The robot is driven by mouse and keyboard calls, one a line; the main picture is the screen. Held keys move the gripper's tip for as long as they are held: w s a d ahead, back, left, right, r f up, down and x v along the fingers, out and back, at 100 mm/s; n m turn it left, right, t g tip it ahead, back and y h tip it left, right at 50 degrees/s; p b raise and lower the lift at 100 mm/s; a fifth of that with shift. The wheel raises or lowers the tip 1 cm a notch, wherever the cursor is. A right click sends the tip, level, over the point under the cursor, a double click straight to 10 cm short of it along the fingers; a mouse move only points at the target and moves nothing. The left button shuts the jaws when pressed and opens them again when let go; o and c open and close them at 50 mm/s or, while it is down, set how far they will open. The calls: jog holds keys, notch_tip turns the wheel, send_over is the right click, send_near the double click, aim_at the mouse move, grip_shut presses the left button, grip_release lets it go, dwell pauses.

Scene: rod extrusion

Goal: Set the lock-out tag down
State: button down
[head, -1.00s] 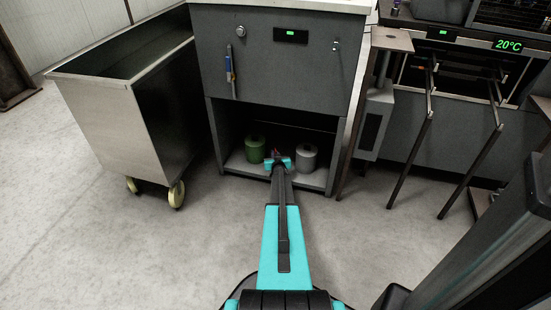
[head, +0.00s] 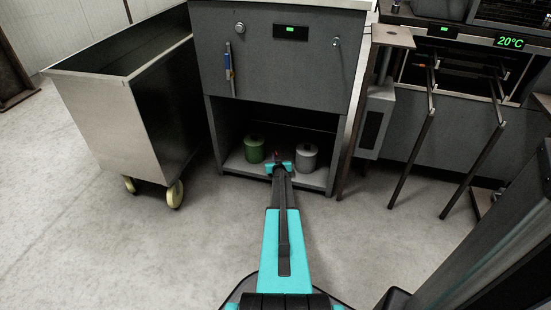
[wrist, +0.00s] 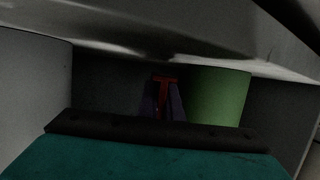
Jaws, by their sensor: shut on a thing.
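My gripper (wrist: 163,108) reaches into the open lower bay of the grey cabinet, between two spools. Its purplish fingers are shut on a small red thing (wrist: 165,80), which appears to be the lock-out tag. In the head view the red tag shows only as a small spot (head: 277,154) just beyond the teal wrist. The bay's pale floor (head: 238,161) lies around and below it. I cannot tell whether the tag touches that floor; the wrist view is dark.
A green spool (head: 254,150) stands left of my gripper and a grey spool (head: 306,158) right of it. The cabinet front (head: 270,75) overhangs the bay.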

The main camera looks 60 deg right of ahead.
jog(key=shift+f, duration=0.6)
jog(key=c, duration=1.9)
grip_release()
jog(key=shift+c, duration=0.2)
jog(key=shift+r, duration=0.15)
jog(key=shift+r, duration=0.55)
jog(key=shift+p+v, duration=2.1)
jog(key=shift+v, duration=3.85)
